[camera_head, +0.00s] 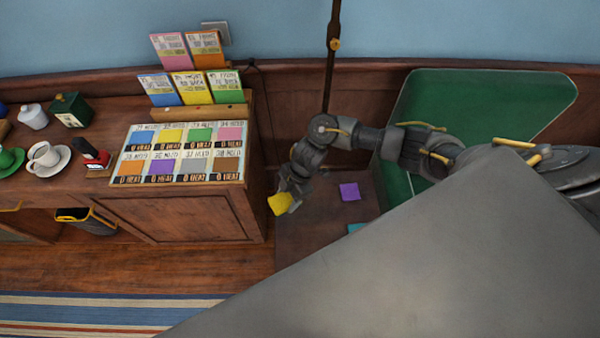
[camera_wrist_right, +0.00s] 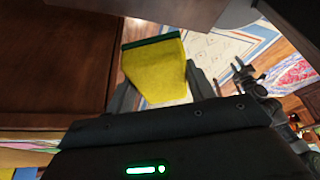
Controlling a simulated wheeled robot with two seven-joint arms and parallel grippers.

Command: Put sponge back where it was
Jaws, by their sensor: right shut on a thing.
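The sponge (camera_wrist_right: 155,72), yellow with a dark green edge, is between the fingers of my right gripper (camera_wrist_right: 160,88) in the right wrist view. In the head view the same yellow sponge (camera_head: 279,204) shows at the tip of my right gripper (camera_head: 287,196), above the gap between the wooden cabinet and a low brown surface. My right gripper is shut on it.
A board of coloured squares (camera_head: 181,153) lies on the wooden cabinet (camera_head: 180,219), with coloured cards (camera_head: 193,88) standing behind it. A purple square (camera_head: 350,191) and part of a teal one (camera_head: 356,228) lie on the low brown surface (camera_head: 315,222). A green panel (camera_head: 480,105) stands behind.

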